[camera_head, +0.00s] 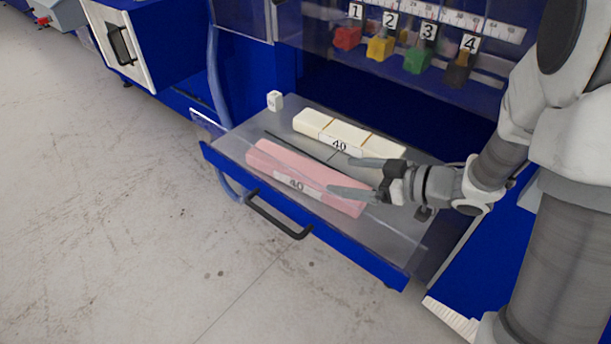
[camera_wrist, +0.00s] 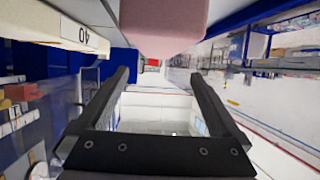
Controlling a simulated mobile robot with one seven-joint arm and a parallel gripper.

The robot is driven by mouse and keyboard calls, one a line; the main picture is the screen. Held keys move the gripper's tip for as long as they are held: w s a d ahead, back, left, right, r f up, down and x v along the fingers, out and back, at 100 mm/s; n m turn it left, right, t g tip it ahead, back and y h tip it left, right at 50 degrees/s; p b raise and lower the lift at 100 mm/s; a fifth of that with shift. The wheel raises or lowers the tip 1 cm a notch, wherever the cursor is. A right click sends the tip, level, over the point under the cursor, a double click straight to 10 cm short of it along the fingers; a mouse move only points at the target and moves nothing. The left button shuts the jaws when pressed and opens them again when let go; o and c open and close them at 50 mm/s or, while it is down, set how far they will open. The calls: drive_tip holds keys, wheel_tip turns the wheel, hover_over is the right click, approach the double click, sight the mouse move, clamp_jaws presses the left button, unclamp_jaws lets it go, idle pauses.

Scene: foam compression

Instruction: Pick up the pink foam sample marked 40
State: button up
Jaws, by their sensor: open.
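The pink foam sample (camera_head: 304,180) is a long block lying in the open drawer, with a white label reading 40 on its front side. In the wrist view the pink foam (camera_wrist: 165,28) shows at the top middle, beyond and above the fingertips. My gripper (camera_head: 352,177) is open at the right end of the pink foam, its fingers pointing left. One finger appears in front of the foam's right part and the other behind it. In the wrist view nothing shows between the fingers (camera_wrist: 160,85). I cannot tell whether either finger touches the foam.
A cream foam block (camera_head: 349,137) labelled 40 lies behind the pink one, also in the wrist view (camera_wrist: 80,35). A thin dark rod (camera_head: 300,147) lies between them. A small white cube (camera_head: 275,101) stands at back left. The drawer (camera_head: 225,143) has a black handle (camera_head: 278,217).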

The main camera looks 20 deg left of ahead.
sight(308, 170)
drive_tip(key=x, duration=0.4)
drive_tip(key=b+x, duration=0.1)
drive_tip(key=x, duration=0.4)
drive_tip(key=shift+w, duration=0.25)
drive_tip(key=c, duration=1.1)
drive_tip(key=shift+o, duration=0.2)
